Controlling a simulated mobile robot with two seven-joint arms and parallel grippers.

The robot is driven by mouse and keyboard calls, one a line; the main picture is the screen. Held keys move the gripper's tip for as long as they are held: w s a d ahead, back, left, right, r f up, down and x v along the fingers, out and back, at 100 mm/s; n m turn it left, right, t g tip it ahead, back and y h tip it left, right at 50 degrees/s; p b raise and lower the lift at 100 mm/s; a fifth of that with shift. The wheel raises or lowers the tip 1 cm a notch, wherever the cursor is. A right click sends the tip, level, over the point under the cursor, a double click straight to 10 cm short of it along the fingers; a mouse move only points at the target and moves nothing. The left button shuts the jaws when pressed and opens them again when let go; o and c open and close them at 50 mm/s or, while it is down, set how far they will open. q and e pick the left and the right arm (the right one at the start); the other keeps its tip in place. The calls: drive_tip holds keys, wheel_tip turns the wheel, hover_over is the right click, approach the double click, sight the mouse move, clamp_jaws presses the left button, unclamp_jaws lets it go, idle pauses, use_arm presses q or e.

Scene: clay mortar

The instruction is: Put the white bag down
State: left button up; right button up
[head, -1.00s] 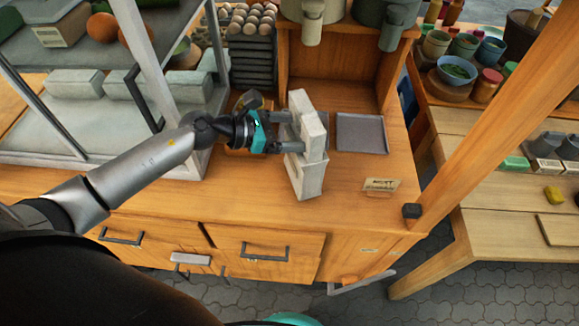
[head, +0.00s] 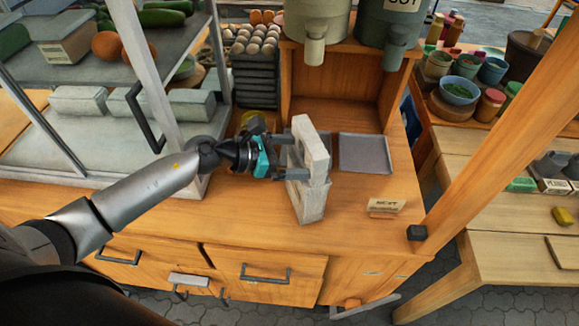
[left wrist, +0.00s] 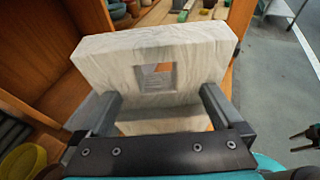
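The white bag (head: 309,203) is a pale, blocky shape with an upper slab and a lower box. It appears to stand upright on the wooden counter (head: 350,225). In the left wrist view the bag (left wrist: 195,52) fills the middle and shows a small square opening. My left gripper (head: 290,158) is at the bag's left side. Its fingers are wide apart, with the tips close to the slab; I cannot tell whether they touch it. The left gripper (left wrist: 160,103) shows the same spread in the wrist view.
A grey tray (head: 365,154) lies right of the bag, with a small sign (head: 386,205) in front. A glass case (head: 150,75) stands left. Stacked egg trays (head: 256,80) and dispensers (head: 315,30) are behind. A wooden post (head: 500,120) rises at right.

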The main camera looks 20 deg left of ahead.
use_arm(q)
drive_tip(key=shift+r, duration=0.1)
drive_tip(key=shift+d+r+p, duration=0.3)
drive_tip(key=shift+r+p, duration=0.05)
drive_tip(key=shift+r, duration=0.05)
drive_tip(key=shift+s+d+r+p, duration=0.1)
drive_tip(key=shift+r+p, duration=0.3)
drive_tip(key=b+v, duration=0.1)
drive_tip(key=v, duration=1)
drive_tip(key=shift+s+a+b, duration=0.15)
drive_tip(key=shift+a+b, duration=0.1)
drive_tip(key=shift+b, duration=0.1)
